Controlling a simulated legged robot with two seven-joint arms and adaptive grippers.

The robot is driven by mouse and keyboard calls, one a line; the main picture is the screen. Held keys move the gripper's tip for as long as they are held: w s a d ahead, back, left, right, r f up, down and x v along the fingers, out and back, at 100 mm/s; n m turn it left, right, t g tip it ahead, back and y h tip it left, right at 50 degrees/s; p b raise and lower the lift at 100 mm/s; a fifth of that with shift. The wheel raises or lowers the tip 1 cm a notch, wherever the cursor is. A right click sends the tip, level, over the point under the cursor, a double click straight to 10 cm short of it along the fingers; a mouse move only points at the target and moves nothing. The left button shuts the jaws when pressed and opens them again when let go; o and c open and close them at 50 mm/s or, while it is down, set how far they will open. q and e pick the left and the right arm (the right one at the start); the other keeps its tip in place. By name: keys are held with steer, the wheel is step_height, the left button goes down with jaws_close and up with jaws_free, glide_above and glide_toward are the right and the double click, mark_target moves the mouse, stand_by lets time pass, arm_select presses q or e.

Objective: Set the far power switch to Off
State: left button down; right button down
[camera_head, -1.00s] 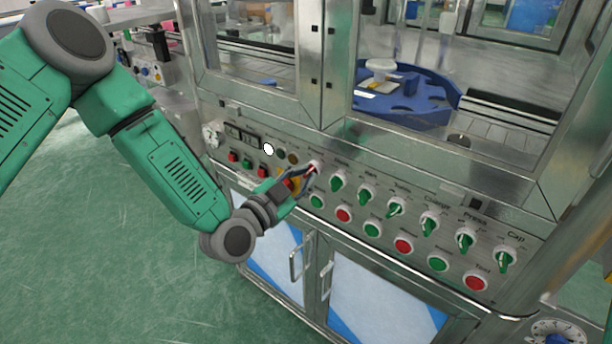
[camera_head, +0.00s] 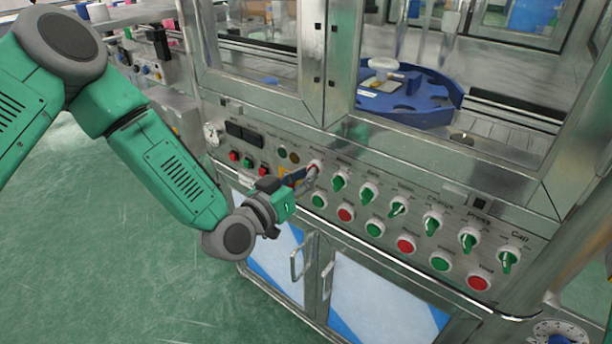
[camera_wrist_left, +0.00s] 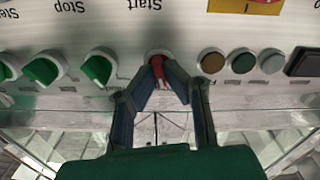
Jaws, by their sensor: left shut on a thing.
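The red switch knob (camera_head: 314,165) sits at the left end of the row of rotary knobs on the steel control panel. It also shows in the left wrist view (camera_wrist_left: 157,72), where the picture is upside down. I take it for the far power switch; its label is too small to read. My left gripper (camera_head: 309,171) is shut on the red knob, with a fingertip on each side of it in the left wrist view (camera_wrist_left: 163,80). The fingers partly hide the knob. My right gripper is not in view.
Several green knobs (camera_head: 397,208) continue to the right, with red and green buttons (camera_head: 346,213) below. Two dark displays (camera_head: 241,132) and small round lamps (camera_head: 294,158) are at left. Cabinet door handles (camera_head: 297,263) stick out below. Green floor (camera_head: 120,270) is clear at lower left.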

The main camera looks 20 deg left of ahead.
arm_select(q)
steer(key=shift+a+f+n, duration=0.1)
steer(key=shift+n, duration=1.6)
steer(key=shift+w, duration=0.1)
steer(key=c, duration=1.7)
jaws_free()
steer(key=v, duration=1.2)
steer(key=shift+a, duration=0.1)
steer(key=shift+f, duration=0.1)
